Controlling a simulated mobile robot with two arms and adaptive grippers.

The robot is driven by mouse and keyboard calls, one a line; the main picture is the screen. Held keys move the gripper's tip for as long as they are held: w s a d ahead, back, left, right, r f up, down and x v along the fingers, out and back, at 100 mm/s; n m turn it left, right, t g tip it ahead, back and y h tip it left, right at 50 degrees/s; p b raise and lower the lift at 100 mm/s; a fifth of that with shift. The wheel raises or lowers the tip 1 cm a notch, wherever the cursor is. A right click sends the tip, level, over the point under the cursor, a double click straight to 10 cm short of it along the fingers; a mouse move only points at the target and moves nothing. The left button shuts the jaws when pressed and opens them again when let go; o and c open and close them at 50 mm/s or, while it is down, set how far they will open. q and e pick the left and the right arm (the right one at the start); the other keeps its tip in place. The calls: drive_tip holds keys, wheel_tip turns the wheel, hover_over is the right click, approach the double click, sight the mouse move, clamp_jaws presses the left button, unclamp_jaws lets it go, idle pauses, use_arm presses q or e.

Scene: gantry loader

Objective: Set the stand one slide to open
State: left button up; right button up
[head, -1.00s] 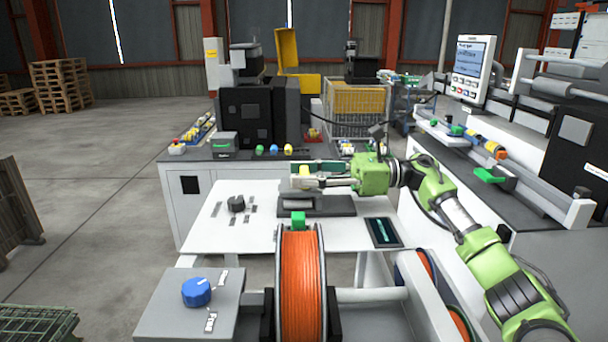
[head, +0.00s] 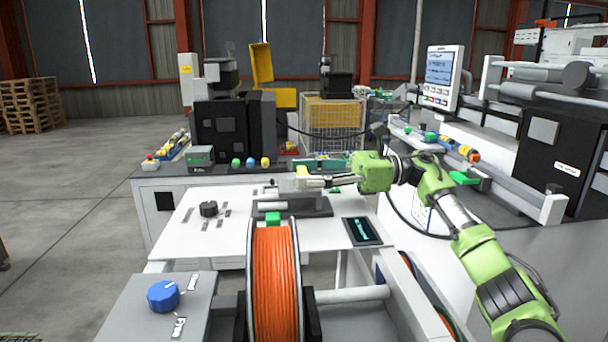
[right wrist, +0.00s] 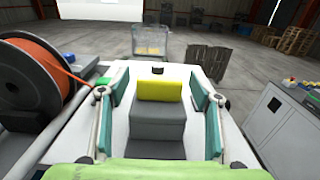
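A slide unit with a dark grey base (head: 312,208) stands on the white table (head: 225,236). A yellow block (head: 302,171) shows above it at my right gripper's fingertips. In the right wrist view the yellow block (right wrist: 160,90) joins a grey block (right wrist: 158,130). My right gripper (head: 306,178) reaches in from the right. In the right wrist view its teal-padded fingers (right wrist: 160,92) stand apart on both sides of the yellow block, with visible gaps. I cannot read the slide's setting. My left gripper is out of view.
A black knob (head: 208,209) and a dark panel (head: 363,231) are on the table. An orange cable reel (head: 275,290) with a green block (head: 273,218) stands in front. A blue knob (head: 164,296) sits on a grey box at front left. The floor at left is open.

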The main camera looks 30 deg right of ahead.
drive_tip(key=v, duration=1.1)
drive_tip(key=shift+s+d, duration=0.1)
drive_tip(key=shift+d, duration=0.1)
drive_tip(key=shift+s+d, duration=0.15)
drive_tip(key=shift+d, duration=0.1)
drive_tip(key=shift+f, duration=0.1)
